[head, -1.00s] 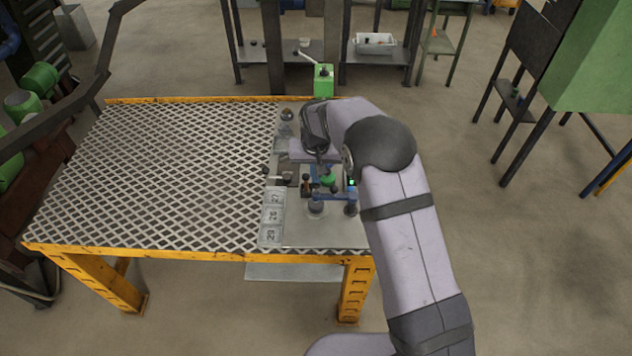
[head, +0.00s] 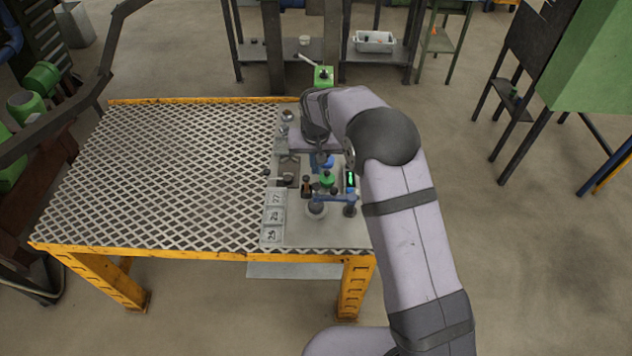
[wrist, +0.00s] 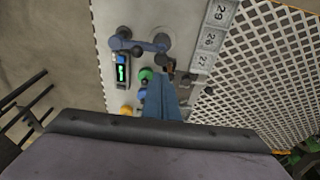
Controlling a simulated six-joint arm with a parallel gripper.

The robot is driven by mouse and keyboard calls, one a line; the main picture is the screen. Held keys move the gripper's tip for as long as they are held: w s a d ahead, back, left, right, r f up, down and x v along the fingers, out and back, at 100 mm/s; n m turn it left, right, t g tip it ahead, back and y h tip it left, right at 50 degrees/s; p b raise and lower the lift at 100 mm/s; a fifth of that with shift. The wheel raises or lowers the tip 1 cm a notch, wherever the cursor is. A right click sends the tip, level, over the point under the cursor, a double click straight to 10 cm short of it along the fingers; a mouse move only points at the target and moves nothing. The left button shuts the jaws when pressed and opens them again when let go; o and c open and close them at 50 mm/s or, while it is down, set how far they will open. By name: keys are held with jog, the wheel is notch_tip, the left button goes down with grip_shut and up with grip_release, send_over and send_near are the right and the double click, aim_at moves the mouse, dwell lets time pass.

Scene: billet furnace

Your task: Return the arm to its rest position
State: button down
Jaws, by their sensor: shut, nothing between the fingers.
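My gripper (wrist: 163,95) shows in the wrist view as blue fingers closed together, with nothing between them. In the head view my gripper (head: 322,160) is partly hidden beneath my wrist, above the right part of the table. Below it is a pale panel (head: 295,232) with a green knob (head: 328,179), a blue bracket (head: 335,198) and a small device with a lit green display (head: 350,179). In the wrist view the display (wrist: 121,72), the green knob (wrist: 146,75) and the blue bracket (wrist: 147,45) lie beyond the fingertips. The fingers look apart from them, though the gap is hard to judge.
The yellow-edged mesh table (head: 170,175) is bare on its left side. Numbered tiles (head: 274,216) lie along the panel's left edge. Dark shelving (head: 275,50) stands behind.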

jog(key=shift+r, duration=0.35)
jog(key=shift+a+f+n, duration=0.1)
jog(key=shift+n, duration=0.6)
jog(key=s+d+f+n+g, duration=0.1)
jog(key=s+d+f+g, duration=0.15)
jog(key=s, duration=0.65)
jog(key=s+d+f+n+g, duration=0.1)
jog(key=s+d+f+g, duration=0.2)
jog(key=s, duration=0.6)
jog(key=s+d+r+m, duration=0.1)
jog(key=s+d+r, duration=0.25)
jog(key=s, duration=0.45)
jog(key=s+d+r, duration=0.2)
jog(key=s+d, duration=0.2)
jog(key=s, duration=0.4)
jog(key=w+d+r+m+t, duration=0.2)
jog(key=d+r+t, duration=0.1)
jog(key=r, duration=0.2)
jog(key=shift+d+r, duration=0.15)
